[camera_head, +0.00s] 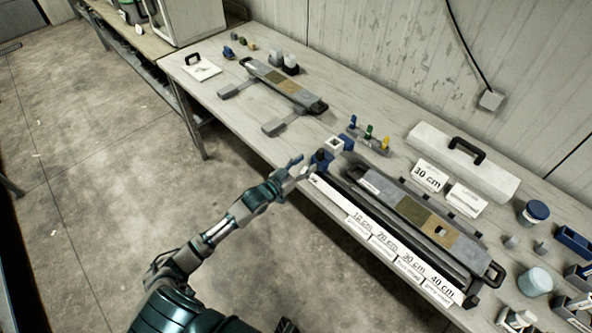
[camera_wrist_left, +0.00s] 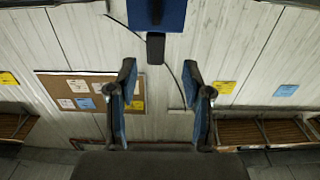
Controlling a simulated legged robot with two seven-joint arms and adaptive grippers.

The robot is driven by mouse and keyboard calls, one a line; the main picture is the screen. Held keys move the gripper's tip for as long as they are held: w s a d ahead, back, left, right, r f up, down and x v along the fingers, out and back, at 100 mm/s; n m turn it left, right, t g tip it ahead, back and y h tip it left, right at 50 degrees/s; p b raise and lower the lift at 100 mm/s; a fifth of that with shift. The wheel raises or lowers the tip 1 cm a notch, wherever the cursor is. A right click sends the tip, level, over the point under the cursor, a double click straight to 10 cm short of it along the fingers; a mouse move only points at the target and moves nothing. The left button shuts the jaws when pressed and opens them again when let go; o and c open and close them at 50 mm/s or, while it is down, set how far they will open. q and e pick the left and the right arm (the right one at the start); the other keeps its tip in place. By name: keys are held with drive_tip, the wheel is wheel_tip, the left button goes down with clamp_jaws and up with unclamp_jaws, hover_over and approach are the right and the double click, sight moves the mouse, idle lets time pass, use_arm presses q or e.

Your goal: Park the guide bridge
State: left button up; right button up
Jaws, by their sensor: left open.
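A blue piece with a pale square top (camera_head: 334,144), which looks like the guide bridge, stands at the left end of the long dark rail (camera_head: 352,186) on the bench. In the left wrist view its blue body (camera_wrist_left: 158,14) and a dark stub below it (camera_wrist_left: 155,48) show at the top centre. My left gripper (camera_head: 302,167) is open just in front of it, at the bench's front edge. In the left wrist view the two fingers (camera_wrist_left: 156,85) are spread, with the stub just beyond the tips and nothing held. My right gripper is not in view.
A grey tray with core samples (camera_head: 405,208) lies behind the rail; length labels (camera_head: 372,230) line the front. A second tray (camera_head: 285,84) lies on grey supports farther left. Coloured pegs (camera_head: 369,134) and a white handled case (camera_head: 460,165) stand behind. Bare bench lies left of the bridge.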

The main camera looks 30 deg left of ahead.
use_arm(q)
drive_tip(key=v, duration=0.4)
drive_tip(key=shift+s+a+f, duration=0.1)
drive_tip(key=shift+s+a, duration=0.15)
drive_tip(key=shift+a, duration=0.15)
drive_tip(key=shift+d, duration=0.15)
drive_tip(key=s+a+f+n+g+y, duration=0.1)
drive_tip(key=s+a+f+g+y, duration=0.15)
drive_tip(key=f, duration=0.85)
drive_tip(key=s+a+f+n+g+y, duration=0.1)
drive_tip(key=s+f, duration=0.3)
drive_tip(key=f, duration=0.6)
drive_tip(key=s+a+f+n+g+y, duration=0.1)
drive_tip(key=s+f+g+y, duration=0.15)
drive_tip(key=f, duration=0.85)
drive_tip(key=s+d+f+g, duration=0.2)
drive_tip(key=s+f+g, duration=0.1)
drive_tip(key=s+f, duration=0.75)
drive_tip(key=s+d+f+g, duration=0.2)
drive_tip(key=s+f+g, duration=0.1)
drive_tip(key=s+f, duration=0.7)
drive_tip(key=s+d+f+g, duration=0.2)
drive_tip(key=s, duration=0.7)
drive_tip(key=s+d+f+m+g, duration=0.1)
drive_tip(key=s+d+f+g, duration=0.1)
drive_tip(key=s, duration=0.8)
drive_tip(key=shift+d+f, duration=0.7)
drive_tip(key=shift+d, duration=0.05)
